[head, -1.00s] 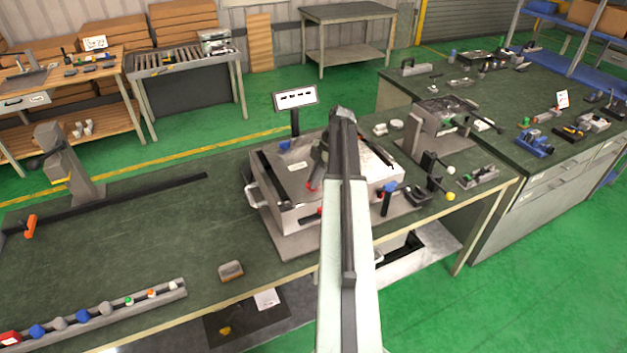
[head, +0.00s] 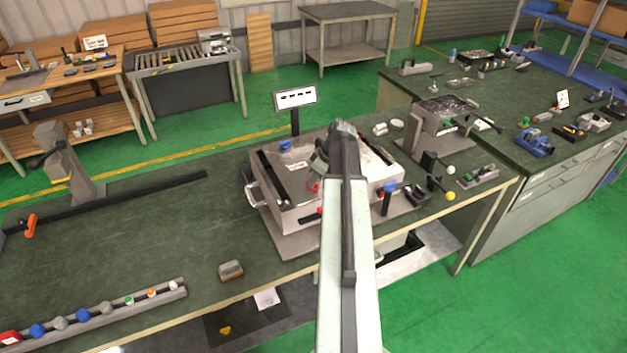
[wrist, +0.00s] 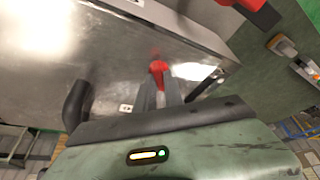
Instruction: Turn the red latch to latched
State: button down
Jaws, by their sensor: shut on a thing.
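A red latch (wrist: 157,74) shows in the wrist view on the bright metal face of the box fixture (wrist: 110,55). My gripper (wrist: 158,88) has its two fingers on either side of the latch and is shut on it. In the head view my gripper (head: 319,166) is over the top of the box fixture (head: 284,190), partly hidden by my arm. A small red part (head: 314,187) shows just below it. I cannot tell the latch's exact angle.
A second red part (wrist: 244,8) shows at the upper edge of the wrist view. A blue-topped post (head: 388,196) stands at the box's right front. A sign (head: 295,97) rises behind the box. The bench left of the box is mostly clear.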

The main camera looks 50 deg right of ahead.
jog(key=m+h, duration=0.1)
jog(key=m, duration=0.3)
jog(key=shift+a+h, duration=0.2)
jog(key=shift+h, duration=0.2)
jog(key=shift+m+h, duration=0.5)
jog(key=shift+m, duration=1.1)
jog(key=c, duration=1.4)
grip_release()
jog(key=shift+c, duration=0.2)
jog(key=shift+r, duration=0.1)
jog(key=p+v, duration=0.7)
jog(key=shift+r, duration=0.3)
